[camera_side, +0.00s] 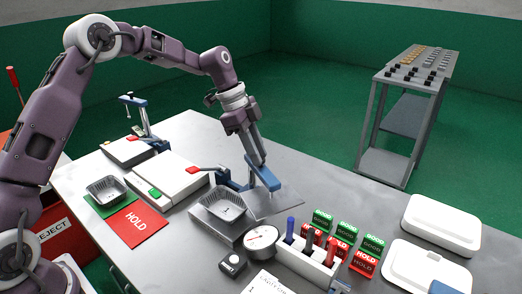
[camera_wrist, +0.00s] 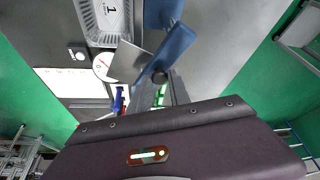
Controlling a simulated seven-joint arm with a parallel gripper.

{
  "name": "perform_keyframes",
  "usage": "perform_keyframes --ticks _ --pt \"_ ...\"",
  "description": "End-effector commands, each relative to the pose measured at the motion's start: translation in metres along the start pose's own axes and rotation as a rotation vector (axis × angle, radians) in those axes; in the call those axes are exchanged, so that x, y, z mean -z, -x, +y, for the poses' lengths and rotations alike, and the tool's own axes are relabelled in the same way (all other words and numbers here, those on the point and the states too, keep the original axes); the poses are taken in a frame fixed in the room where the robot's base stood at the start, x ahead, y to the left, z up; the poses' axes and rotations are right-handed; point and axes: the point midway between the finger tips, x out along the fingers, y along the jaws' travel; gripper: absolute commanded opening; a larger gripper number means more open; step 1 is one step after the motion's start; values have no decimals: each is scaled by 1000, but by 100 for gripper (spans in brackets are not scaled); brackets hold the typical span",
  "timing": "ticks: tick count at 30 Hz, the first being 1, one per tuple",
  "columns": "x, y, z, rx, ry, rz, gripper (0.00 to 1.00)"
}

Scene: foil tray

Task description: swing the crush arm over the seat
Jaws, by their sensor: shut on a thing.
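The crush arm is a blue bar (camera_side: 264,175), reaching out to the right of the seat and not over it. My gripper (camera_side: 258,160) is shut on it from above. In the wrist view the blue bar (camera_wrist: 173,48) runs up from between my fingers (camera_wrist: 160,80), with a dark round knob and a grey plate (camera_wrist: 131,62) near its end. The seat is a grey metal block (camera_side: 203,217). A foil tray (camera_side: 226,204) sits on the seat, left of the bar; it shows a "1" in the wrist view (camera_wrist: 109,18). The bar's hinge is partly hidden.
A dial gauge (camera_side: 262,239) stands in front of the seat. A rack of pens (camera_side: 303,262) and green and red blocks stand at right front. A white box with a red lever (camera_side: 178,176) is at left. A flat metal plate (camera_side: 285,200) lies under the bar.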

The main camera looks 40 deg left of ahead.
Motion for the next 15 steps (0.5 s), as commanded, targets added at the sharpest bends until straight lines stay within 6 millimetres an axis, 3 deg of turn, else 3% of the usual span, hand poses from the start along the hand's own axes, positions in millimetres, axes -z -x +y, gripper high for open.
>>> perform_keyframes --ticks 15 --pt "-19 8 7 -183 -449 1 0"
